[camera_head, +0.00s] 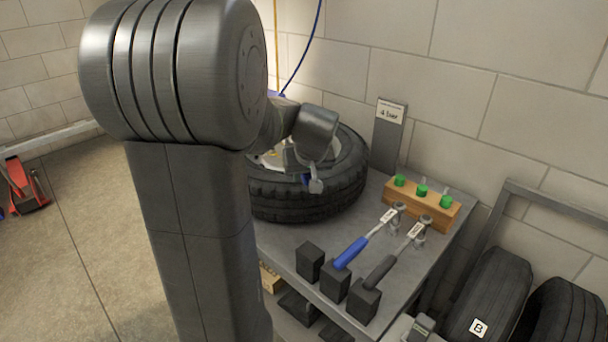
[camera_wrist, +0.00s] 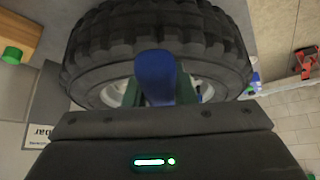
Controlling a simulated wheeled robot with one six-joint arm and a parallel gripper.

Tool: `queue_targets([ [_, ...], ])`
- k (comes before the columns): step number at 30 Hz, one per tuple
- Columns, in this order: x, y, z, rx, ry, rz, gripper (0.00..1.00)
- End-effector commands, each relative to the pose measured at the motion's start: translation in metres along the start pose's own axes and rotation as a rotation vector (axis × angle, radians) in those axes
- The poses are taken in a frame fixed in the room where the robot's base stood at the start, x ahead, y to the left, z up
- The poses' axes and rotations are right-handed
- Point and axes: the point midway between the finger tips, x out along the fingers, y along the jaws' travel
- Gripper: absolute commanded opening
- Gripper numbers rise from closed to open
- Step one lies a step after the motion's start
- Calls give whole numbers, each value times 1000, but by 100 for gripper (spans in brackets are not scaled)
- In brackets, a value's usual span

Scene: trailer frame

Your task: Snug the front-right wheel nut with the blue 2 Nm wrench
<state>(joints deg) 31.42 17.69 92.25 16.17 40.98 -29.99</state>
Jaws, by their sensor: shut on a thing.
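A blue-handled wrench (camera_head: 350,252) with a white tag lies on the grey bench, its handle on a black rest. A dark-handled wrench (camera_head: 380,270) lies beside it. My gripper (camera_head: 314,180) is over the near side of a tyre (camera_head: 300,205) lying flat on the bench, away from both wrenches. In the wrist view my gripper (camera_wrist: 157,95) is shut on a blue piece (camera_wrist: 155,75), above the same tyre (camera_wrist: 90,50). What the piece is, and whether it touches the wheel, I cannot tell. I cannot make out the front-right wheel nut.
A wooden block (camera_head: 428,208) with green-capped pieces stands at the bench's right. A 4 bar sign (camera_head: 389,135) stands behind. A blue hose (camera_head: 308,45) hangs behind my arm. Tyres, one marked B (camera_head: 488,302), stand at lower right. A red item (camera_head: 22,185) is far left; floor between is clear.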

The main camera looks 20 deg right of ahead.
Motion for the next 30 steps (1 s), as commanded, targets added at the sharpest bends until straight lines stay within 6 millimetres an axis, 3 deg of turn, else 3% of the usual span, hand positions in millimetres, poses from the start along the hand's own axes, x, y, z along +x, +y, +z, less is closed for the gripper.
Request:
queue_targets([
  [30, -11, 0, -7, 0, 4, 2, 0],
])
